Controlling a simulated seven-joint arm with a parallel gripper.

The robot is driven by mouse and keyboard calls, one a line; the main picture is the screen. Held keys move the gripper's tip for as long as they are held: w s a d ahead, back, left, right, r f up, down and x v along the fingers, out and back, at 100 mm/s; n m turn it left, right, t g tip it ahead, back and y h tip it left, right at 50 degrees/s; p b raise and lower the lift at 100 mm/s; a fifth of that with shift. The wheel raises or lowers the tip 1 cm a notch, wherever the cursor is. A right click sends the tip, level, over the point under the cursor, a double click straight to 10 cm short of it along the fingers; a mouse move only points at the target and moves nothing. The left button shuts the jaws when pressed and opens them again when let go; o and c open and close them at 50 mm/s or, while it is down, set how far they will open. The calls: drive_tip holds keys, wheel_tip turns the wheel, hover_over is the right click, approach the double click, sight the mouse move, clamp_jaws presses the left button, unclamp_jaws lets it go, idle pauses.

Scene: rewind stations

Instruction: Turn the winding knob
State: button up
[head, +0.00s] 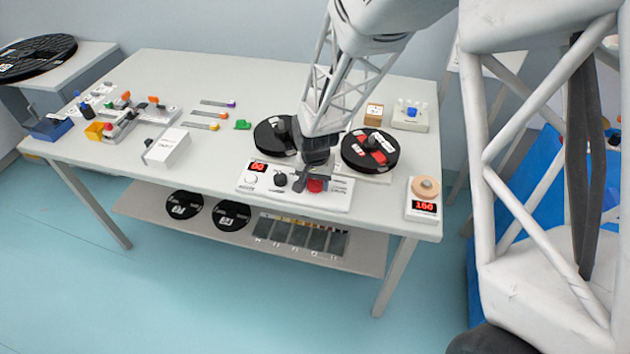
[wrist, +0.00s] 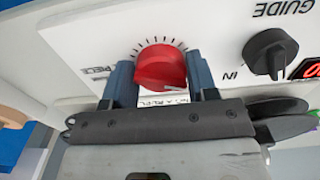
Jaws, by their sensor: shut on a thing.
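The red winding knob (wrist: 160,65) sits on the white control panel (wrist: 85,38), with a dial of tick marks around it. In the wrist view the blue-grey fingers of my gripper (wrist: 161,75) stand on both sides of it, shut on it. The knob's lower side is partly hidden by the gripper. In the head view the red knob (head: 316,186) shows just below my gripper (head: 311,178), at the front of the panel. The panel stands near the table's front edge.
A black knob (wrist: 270,52) marked GUIDE and a red display (head: 258,167) sit beside the red knob. Two black reels (head: 370,149) (head: 272,136) stand behind the panel. A unit with a display reading 150 (head: 424,206) is at right. The table's front middle (head: 215,172) is clear.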

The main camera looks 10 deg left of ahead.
sight(315, 181)
drive_tip(key=o, duration=0.9)
drive_tip(key=shift+r, duration=0.15)
drive_tip(key=shift+r, duration=3.7)
drive_tip(key=shift+r, duration=0.1)
